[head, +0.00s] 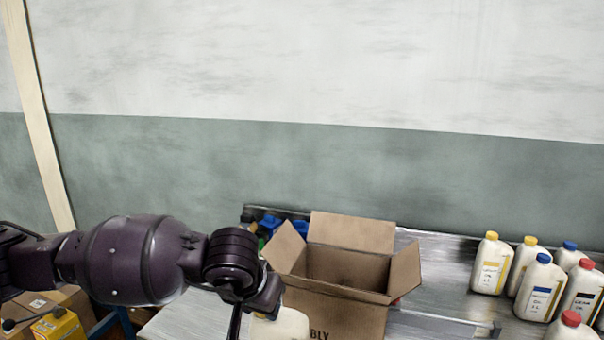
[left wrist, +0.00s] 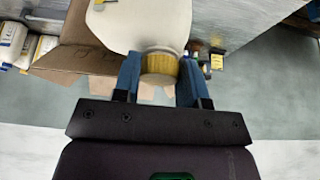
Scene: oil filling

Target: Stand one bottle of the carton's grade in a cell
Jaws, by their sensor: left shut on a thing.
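My left gripper (left wrist: 161,75) is shut on a white bottle (left wrist: 140,22), with its blue fingers on either side of the yellow cap (left wrist: 159,68). In the head view the held bottle (head: 285,327) shows only in part, behind my arm and in front of the carton's left side. The open cardboard carton (head: 335,312) stands on the bench with its flaps spread; its cells and floor are hidden. The letters "BLY" show on its front, but no grade can be read. The carton also shows in the left wrist view (left wrist: 92,58). My right gripper is not in view.
Yellow-capped bottles (head: 490,264), blue-capped bottles (head: 540,290) and red-capped bottles (head: 580,292) stand on the bench (head: 440,275) at right. Bare bench lies between them and the carton. Blue objects (head: 270,224) sit behind the carton's left flap. A yellow box (head: 58,325) is at lower left.

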